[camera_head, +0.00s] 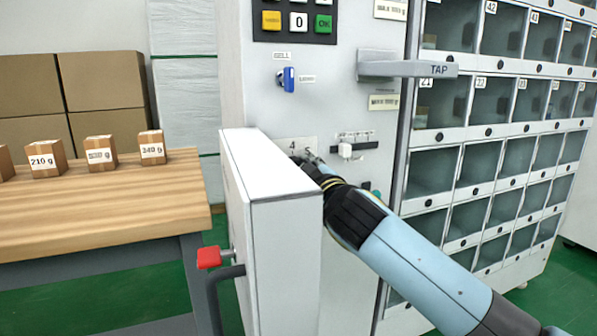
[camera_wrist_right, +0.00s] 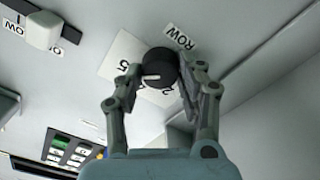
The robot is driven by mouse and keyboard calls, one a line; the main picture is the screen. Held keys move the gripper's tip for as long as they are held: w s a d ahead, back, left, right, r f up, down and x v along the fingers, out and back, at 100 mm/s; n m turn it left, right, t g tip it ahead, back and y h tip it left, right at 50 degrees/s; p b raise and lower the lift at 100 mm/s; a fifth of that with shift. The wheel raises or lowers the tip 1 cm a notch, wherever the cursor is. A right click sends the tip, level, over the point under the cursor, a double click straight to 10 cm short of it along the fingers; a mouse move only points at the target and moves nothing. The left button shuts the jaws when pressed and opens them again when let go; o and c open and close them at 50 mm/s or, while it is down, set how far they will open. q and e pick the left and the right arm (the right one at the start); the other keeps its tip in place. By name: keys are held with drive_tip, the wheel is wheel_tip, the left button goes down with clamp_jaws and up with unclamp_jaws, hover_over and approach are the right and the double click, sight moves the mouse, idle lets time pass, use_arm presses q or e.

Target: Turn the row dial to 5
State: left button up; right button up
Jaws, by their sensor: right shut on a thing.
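The row dial (camera_wrist_right: 160,63) is a round black knob with a white pointer mark on a white number plate (camera_wrist_right: 128,47), beside a "ROW" label (camera_wrist_right: 180,38). In the right wrist view the fingers of my right gripper (camera_wrist_right: 160,80) are on both sides of the knob, shut on it. The pointer faces lower left there; a 5 shows to the left and other digits are partly hidden below. I cannot tell which digit it meets. In the head view my right gripper (camera_head: 308,160) reaches the plate (camera_head: 298,143), where a 4 shows; the knob is hidden. My left gripper is not in view.
An open white door (camera_head: 272,170) stands left of my right gripper. A slider (camera_head: 346,151) is right of the plate. A blue key (camera_head: 289,79), keypad (camera_head: 298,22) and TAP handle (camera_head: 405,68) are above. Compartments (camera_head: 478,170) fill the right; a wooden table (camera_head: 100,205) holds boxes.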

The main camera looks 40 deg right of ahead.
drive_tip(key=shift+f, duration=0.15)
drive_tip(key=o, duration=1.1)
drive_tip(key=shift+o, duration=0.2)
drive_tip(key=shift+s, duration=0.1)
drive_tip(key=v, duration=1.1)
drive_tip(key=shift+s, duration=0.4)
